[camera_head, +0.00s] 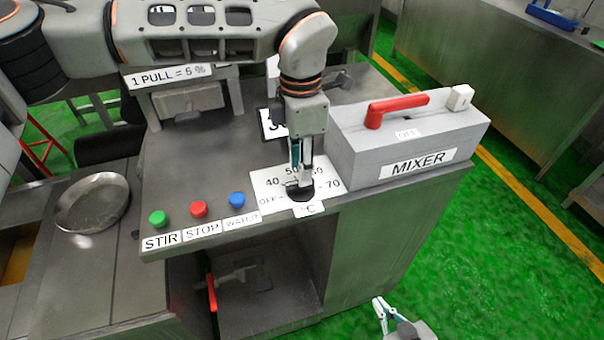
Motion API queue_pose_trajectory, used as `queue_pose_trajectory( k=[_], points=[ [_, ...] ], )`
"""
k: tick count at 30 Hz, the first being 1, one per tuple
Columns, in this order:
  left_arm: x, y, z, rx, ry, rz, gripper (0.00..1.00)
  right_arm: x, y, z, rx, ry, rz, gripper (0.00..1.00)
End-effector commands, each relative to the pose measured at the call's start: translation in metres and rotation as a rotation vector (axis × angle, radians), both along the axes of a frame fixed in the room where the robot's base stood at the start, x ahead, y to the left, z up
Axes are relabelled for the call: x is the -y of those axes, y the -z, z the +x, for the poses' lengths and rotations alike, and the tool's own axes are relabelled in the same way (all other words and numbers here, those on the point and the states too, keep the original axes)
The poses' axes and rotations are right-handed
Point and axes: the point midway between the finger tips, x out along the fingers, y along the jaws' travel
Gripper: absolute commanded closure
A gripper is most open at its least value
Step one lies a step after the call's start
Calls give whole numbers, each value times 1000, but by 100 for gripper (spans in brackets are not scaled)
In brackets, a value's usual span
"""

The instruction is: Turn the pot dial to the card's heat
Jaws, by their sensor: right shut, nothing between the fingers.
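The black pot dial (301,194) sits at the front of the counter on a white scale plate (267,184) marked OFF, 40, 50, 70 and °C; one number is partly covered. My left gripper (300,182) points down at the dial, its fingertips at the dial's top. I cannot tell whether the fingers are closed on it. The dial's pointer is hidden by the gripper. A white card (269,128) behind the gripper is mostly covered and its number cannot be read in full. My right gripper (379,305) is shut and empty, low at the bottom over the green floor.
Green STIR (158,218), red STOP (199,209) and blue WATER (237,199) buttons line the front edge left of the dial. A grey MIXER box (405,140) with a red handle (396,107) stands close on the right. A round pan (92,204) is at left.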

Motion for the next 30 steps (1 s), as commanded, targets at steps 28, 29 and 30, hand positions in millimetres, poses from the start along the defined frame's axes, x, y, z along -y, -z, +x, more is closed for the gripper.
queue_pose_trajectory(
  k=[28,29,30],
  points=[
    [1,36,0,0,2,-2,100,0,-1,0,0,0,0,100],
    [1,36,-1,0,4,-2,100,0,-1,0,0,0,0,100],
    [1,35,0,0,7,-2,100,0,-1,0,1,0,0,100]
  ],
)
